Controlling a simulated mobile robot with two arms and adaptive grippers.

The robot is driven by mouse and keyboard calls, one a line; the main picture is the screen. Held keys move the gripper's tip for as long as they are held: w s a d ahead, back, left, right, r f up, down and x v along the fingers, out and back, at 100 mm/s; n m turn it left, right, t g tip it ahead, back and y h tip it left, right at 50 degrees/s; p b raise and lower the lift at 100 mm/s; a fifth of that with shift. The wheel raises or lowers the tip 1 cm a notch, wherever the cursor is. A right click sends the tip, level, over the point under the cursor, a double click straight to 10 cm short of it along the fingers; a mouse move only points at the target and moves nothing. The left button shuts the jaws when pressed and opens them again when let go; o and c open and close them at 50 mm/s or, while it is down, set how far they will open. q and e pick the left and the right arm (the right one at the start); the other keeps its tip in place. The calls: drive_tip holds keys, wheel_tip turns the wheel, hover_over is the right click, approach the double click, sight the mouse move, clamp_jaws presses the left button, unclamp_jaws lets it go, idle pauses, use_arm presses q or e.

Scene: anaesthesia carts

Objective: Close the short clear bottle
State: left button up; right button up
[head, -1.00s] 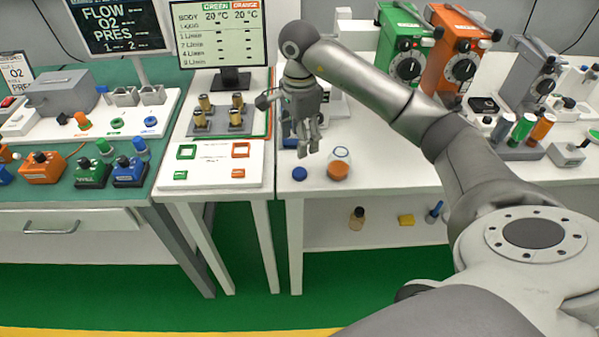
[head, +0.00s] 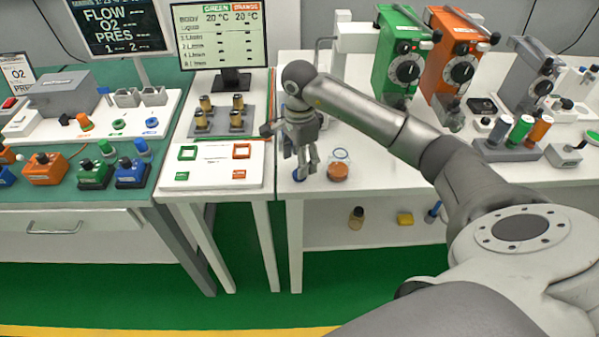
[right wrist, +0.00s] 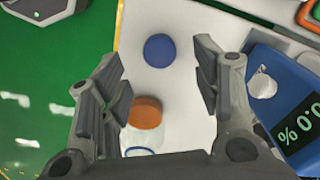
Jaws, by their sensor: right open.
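The short clear bottle (head: 338,168) stands on the white table near its front edge, with orange contents low in it. In the right wrist view its orange part (right wrist: 145,114) shows beside the left finger, and its clear part is faint below. A round blue cap (right wrist: 159,50) lies flat on the table, apart from the bottle. In the head view the cap is mostly hidden behind my right gripper (head: 307,170). The gripper (right wrist: 160,62) is open and empty, pointing down over the cap, left of the bottle in the head view. My left gripper is not in view.
A blue device with a digital display (right wrist: 292,90) stands close to the right finger in the wrist view. Green (head: 402,55) and orange (head: 455,55) vaporizers stand farther back. An amber bottle (head: 356,218) and a yellow block (head: 405,219) sit on the lower shelf.

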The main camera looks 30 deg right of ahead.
drive_tip(key=shift+f+p, duration=0.55)
drive_tip(key=shift+f, duration=1.5)
drive_tip(key=shift+d, duration=0.1)
drive_tip(key=c, duration=0.8)
